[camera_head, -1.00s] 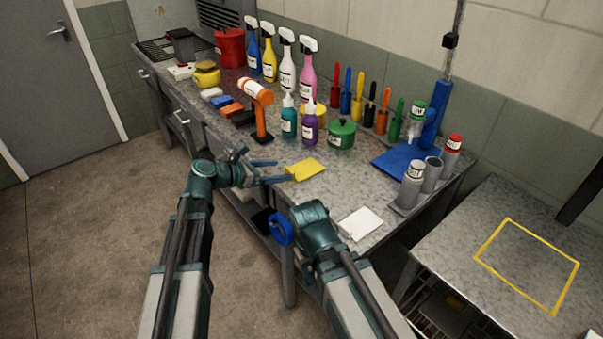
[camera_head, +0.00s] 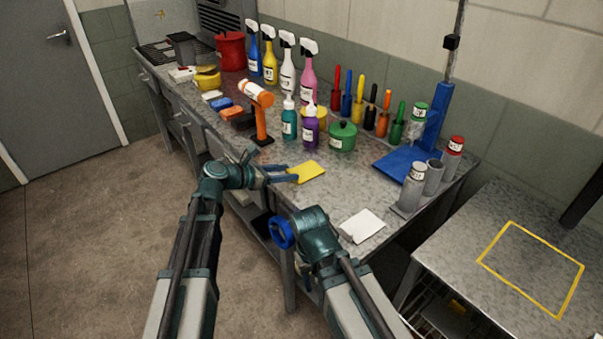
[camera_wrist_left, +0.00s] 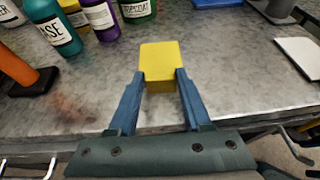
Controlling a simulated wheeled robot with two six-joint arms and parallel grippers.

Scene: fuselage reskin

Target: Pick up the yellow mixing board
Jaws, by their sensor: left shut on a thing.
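The yellow mixing board (camera_head: 308,171) is at the front edge of the grey workbench, left of the white board. My left gripper (camera_head: 293,173) is shut on its near end. In the left wrist view the blue fingertips (camera_wrist_left: 161,82) press on both sides of the yellow board's (camera_wrist_left: 160,58) thick near part. The board looks level and at or very close to the bench top; I cannot tell whether it touches. My right arm's wrist shows at the lower middle of the head view, but its fingers cannot be made out.
A purple bottle (camera_head: 310,128), a teal bottle (camera_head: 289,122) and a green pot (camera_head: 342,137) stand behind the board. An orange tool (camera_head: 260,118) stands to the left. A white board (camera_head: 361,225) lies to the right. Bench top around the yellow board is clear.

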